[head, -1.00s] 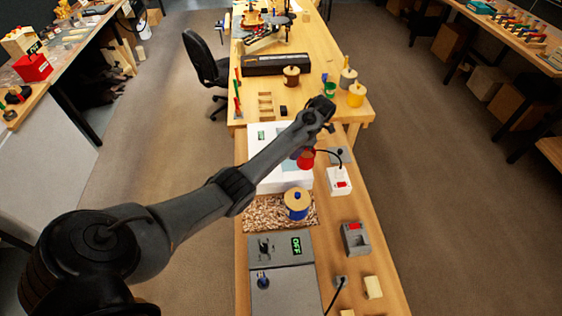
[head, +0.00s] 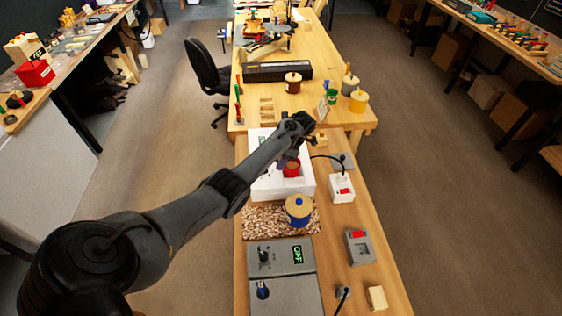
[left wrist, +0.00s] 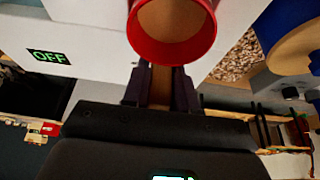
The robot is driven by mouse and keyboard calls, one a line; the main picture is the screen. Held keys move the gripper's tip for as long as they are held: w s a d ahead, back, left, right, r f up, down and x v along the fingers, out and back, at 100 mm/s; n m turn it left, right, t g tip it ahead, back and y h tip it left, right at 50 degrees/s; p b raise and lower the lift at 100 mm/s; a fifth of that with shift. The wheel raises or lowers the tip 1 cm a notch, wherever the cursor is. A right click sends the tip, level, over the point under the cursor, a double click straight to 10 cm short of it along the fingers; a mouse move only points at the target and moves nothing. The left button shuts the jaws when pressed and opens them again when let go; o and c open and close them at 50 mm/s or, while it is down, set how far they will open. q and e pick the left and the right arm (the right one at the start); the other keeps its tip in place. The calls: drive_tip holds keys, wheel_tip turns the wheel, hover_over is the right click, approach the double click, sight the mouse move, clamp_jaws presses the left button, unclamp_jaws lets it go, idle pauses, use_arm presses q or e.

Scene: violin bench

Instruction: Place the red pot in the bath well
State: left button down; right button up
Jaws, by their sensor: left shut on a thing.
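The red pot (head: 291,170) hangs at my left gripper (head: 288,157) above the white bath (head: 264,187). In the left wrist view the red pot (left wrist: 172,62) shows its round rim and brown inside. The left gripper's fingers (left wrist: 160,88) are shut on a brown handle-like part at the pot's side. The bath's white top (left wrist: 95,80) lies below, with a small display reading OFF (left wrist: 48,57). My arm and the pot cover much of the bath, so I cannot tell where its well lies under the pot. My right gripper is not in view.
A blue pot with a wooden lid (head: 297,208) stands on a speckled mat (head: 262,220) in front of the bath. A white switch box (head: 341,188) with a cable stands to the right. A grey control unit (head: 280,268) lies nearer. Bare bench shows at right.

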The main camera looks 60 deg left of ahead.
use_arm(q)
drive_tip(key=shift+f, duration=0.1)
drive_tip(key=c, duration=0.9)
unclamp_jaws()
